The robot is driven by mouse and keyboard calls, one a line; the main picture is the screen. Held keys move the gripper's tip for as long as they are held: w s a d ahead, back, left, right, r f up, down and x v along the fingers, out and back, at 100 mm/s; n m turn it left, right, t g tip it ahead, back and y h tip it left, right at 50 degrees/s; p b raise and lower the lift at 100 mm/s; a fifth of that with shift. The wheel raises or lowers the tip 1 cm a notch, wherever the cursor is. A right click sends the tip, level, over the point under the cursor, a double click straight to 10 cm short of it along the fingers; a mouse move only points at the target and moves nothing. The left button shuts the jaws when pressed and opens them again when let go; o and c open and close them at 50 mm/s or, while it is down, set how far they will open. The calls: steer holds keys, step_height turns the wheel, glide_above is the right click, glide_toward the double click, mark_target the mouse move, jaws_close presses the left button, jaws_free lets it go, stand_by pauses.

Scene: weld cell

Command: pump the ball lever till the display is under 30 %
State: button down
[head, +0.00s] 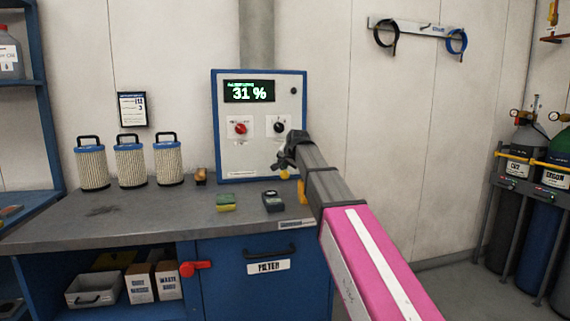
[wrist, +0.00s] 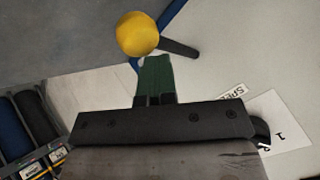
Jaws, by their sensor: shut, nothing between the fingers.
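The control box (head: 228,155) stands at the back of the bench against the wall. Its display (head: 249,92) reads 31 %. The yellow ball (head: 284,174) of the lever shows low at the box's right side, just below my gripper (head: 288,158). In the wrist view, the yellow ball (wrist: 138,33) sits on a dark rod (wrist: 180,48), just beyond the tips of my gripper (wrist: 155,62). My gripper is shut and empty. A narrow gap seems to lie between tips and ball; I cannot tell whether they touch. My arm hides part of the box's lower right.
A red knob (head: 240,128) and a black knob (head: 279,127) are on the box face. A sponge (head: 226,202) and a dark handheld device (head: 272,201) lie in front. Several filter cartridges (head: 130,165) stand left. Gas cylinders (head: 519,150) stand far right. The bench's left front is clear.

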steer(key=shift+r, duration=2.55)
steer(key=shift+r, duration=0.1)
steer(key=shift+r, duration=2.4)
